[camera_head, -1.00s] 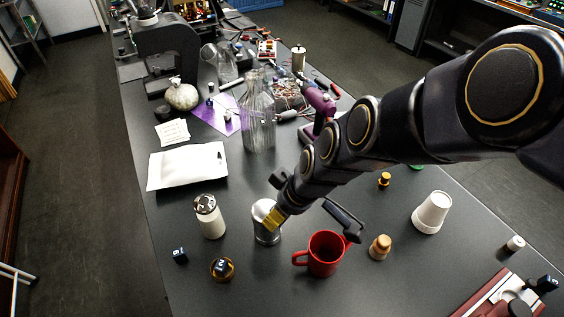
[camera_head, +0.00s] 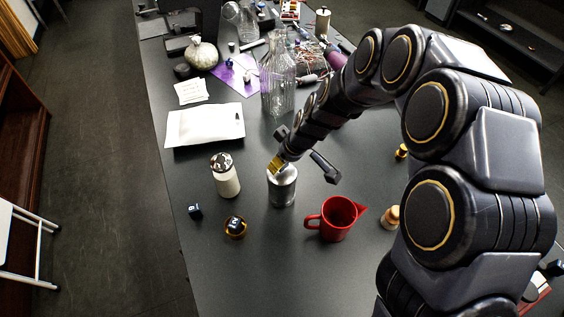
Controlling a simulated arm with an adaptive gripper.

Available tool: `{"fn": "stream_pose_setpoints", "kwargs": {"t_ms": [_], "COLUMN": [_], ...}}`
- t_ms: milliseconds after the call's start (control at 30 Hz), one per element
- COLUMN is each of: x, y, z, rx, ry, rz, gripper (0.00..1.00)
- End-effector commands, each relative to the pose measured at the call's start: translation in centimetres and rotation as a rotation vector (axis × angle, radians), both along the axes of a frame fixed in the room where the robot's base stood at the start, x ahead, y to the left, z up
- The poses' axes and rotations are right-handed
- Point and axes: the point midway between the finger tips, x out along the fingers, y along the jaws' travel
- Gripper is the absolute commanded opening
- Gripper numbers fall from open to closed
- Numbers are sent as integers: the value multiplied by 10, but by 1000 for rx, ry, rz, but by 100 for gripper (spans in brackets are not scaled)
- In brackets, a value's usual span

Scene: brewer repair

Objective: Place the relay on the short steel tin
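The short steel tin (camera_head: 283,188) stands upright on the dark table in the middle foreground. A small gold-yellow block (camera_head: 276,166), which looks like the relay, is tilted at the end of my gripper (camera_head: 287,156), over the left part of the tin's top. I cannot tell whether the block touches the tin. Dark gripper parts stick out on both sides of the wrist. My arm comes from the right and hides the finger surfaces, so whether they press on the block is unclear.
A white shaker (camera_head: 226,178) stands left of the tin and a red mug (camera_head: 337,219) to its right front. A glass bottle (camera_head: 279,85) stands behind.

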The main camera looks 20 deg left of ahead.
Motion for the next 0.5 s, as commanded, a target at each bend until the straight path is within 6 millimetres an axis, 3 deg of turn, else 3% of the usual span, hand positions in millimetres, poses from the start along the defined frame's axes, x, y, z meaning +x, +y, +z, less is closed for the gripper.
{"fn": "stream_pose_setpoints", "kwargs": {"t_ms": [100,433,467,500], "x": [-1,0,0,0], "y": [0,0,0,0], "z": [-12,-14,-14,-14], "rx": [-2,-1,-1,-2], "ry": [1,-1,-1,-2], "rz": [-1,1,1,0], "gripper": [0,0,38,51]}}
